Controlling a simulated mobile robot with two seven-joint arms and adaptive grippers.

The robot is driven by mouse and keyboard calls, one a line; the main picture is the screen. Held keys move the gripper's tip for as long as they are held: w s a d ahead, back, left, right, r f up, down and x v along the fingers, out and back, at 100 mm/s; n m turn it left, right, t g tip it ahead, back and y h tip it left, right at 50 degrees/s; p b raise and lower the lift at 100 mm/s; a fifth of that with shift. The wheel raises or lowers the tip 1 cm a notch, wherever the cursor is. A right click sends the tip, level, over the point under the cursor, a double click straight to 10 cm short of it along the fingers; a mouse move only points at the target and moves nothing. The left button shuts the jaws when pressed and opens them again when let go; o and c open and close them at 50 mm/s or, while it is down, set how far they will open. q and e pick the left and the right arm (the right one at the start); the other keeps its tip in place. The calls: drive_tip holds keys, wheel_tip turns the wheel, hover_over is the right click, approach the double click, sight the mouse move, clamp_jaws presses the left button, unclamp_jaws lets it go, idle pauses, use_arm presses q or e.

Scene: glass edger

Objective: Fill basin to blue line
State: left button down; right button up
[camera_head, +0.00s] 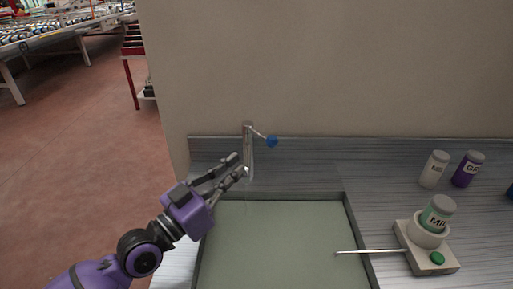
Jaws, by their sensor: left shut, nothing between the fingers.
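The basin (349,213) is a dark-rimmed rectangle sunk in the metal counter, with a flat grey-green surface inside. I cannot make out a blue line, nor tell the water level. A metal tap (248,145) stands behind the basin's back left corner, with a lever ending in a blue knob (271,141) pointing right. My left gripper (241,166) is shut and empty, just in front of the tap's lower part and left of and below the knob. I cannot tell whether it touches the tap. My right gripper is not in view.
Right of the basin, a white holder (416,258) with a green button (437,258) carries a green-labelled bottle (437,214); its thin metal rod (370,252) reaches over the basin. White (433,170) and purple (467,170) bottles stand behind. A wall closes off the back.

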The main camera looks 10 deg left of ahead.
sight(269, 145)
use_arm(q)
drive_tip(key=p+x, duration=0.1)
drive_tip(key=x, duration=0.6)
drive_tip(key=shift+w+d+p, duration=0.2)
drive_tip(key=shift+w+p, duration=0.1)
drive_tip(key=shift+p, duration=0.05)
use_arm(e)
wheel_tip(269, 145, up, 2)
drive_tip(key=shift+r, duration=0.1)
use_arm(q)
drive_tip(key=shift+r, duration=0.1)
drive_tip(key=shift+w+d+r+p, duration=0.2)
drive_tip(key=shift+w+d+p, duration=0.2)
drive_tip(key=shift+d, duration=0.35)
drive_tip(key=shift+w+d+f, duration=0.2)
drive_tip(key=shift+d+f, duration=0.05)
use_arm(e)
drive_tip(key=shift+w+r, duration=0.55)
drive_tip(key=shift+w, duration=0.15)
use_arm(q)
drive_tip(key=shift+s+f, duration=0.1)
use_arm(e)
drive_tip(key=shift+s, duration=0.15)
